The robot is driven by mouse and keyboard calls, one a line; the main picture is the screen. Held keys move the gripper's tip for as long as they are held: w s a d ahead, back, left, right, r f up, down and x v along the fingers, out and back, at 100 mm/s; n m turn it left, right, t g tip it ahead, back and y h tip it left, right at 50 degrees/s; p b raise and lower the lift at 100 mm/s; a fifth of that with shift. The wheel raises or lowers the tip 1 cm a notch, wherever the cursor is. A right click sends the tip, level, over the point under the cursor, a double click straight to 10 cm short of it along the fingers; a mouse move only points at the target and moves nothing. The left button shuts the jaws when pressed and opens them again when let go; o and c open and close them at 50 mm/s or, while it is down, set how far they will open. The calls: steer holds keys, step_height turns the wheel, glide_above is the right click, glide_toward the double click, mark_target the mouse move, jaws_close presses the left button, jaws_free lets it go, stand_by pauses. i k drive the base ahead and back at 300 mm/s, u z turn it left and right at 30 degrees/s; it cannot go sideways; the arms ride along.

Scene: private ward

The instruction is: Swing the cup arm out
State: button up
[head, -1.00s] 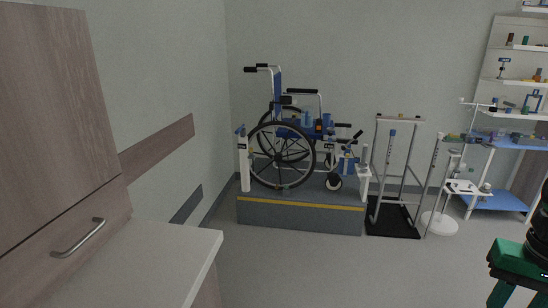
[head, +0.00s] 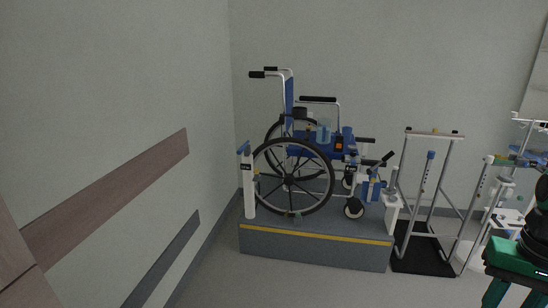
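A wheelchair (head: 290,165) with blue upholstery and large black wheels stands on a low grey platform in the middle of the head view. A pale blue, cup-like item (head: 324,131) shows near its seat and armrest; it is too small to tell how its arm is set or joined. My gripper (head: 514,294), green and black, is at the lower right, nearer to me and well apart from the wheelchair. Its two fingers point down, spread apart, with nothing seen between them; their tips are near or past the picture edge.
The grey platform (head: 315,249) has a yellow edge stripe. A metal frame on a black mat (head: 424,255) stands right of it, with white-based equipment beyond. A wall with a wooden rail (head: 110,195) runs along the left. The floor before the platform looks clear.

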mark_target(300, 112)
steer(key=u, duration=0.05)
steer(key=i, duration=1.05)
steer(key=u, duration=0.05)
steer(key=k, duration=0.6)
steer(key=z, duration=0.5)
steer(key=i, duration=1.85)
steer(key=u, duration=0.55)
